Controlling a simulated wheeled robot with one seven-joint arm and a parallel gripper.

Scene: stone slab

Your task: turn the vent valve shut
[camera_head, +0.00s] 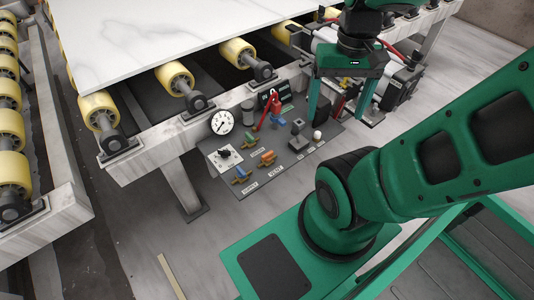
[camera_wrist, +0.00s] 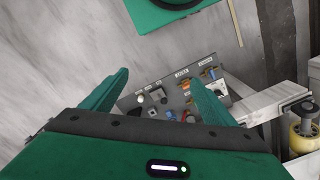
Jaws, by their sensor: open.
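The control panel (camera_head: 275,158) carries several small valves on brass bodies. One has a blue handle (camera_head: 240,173) and one an orange handle (camera_head: 266,157); a red lever (camera_head: 270,112) stands behind them. In the wrist view the orange handle (camera_wrist: 184,84) and blue handle (camera_wrist: 211,74) show beyond the right finger. My gripper (camera_head: 340,100) is open and empty, fingers pointing down, above the right end of the panel and apart from the valves. It also shows in the wrist view (camera_wrist: 161,76).
A round gauge (camera_head: 221,122) and a black knob on a white plate (camera_head: 224,155) are at the panel's left. The roller table with a stone slab (camera_head: 150,35) stands behind.

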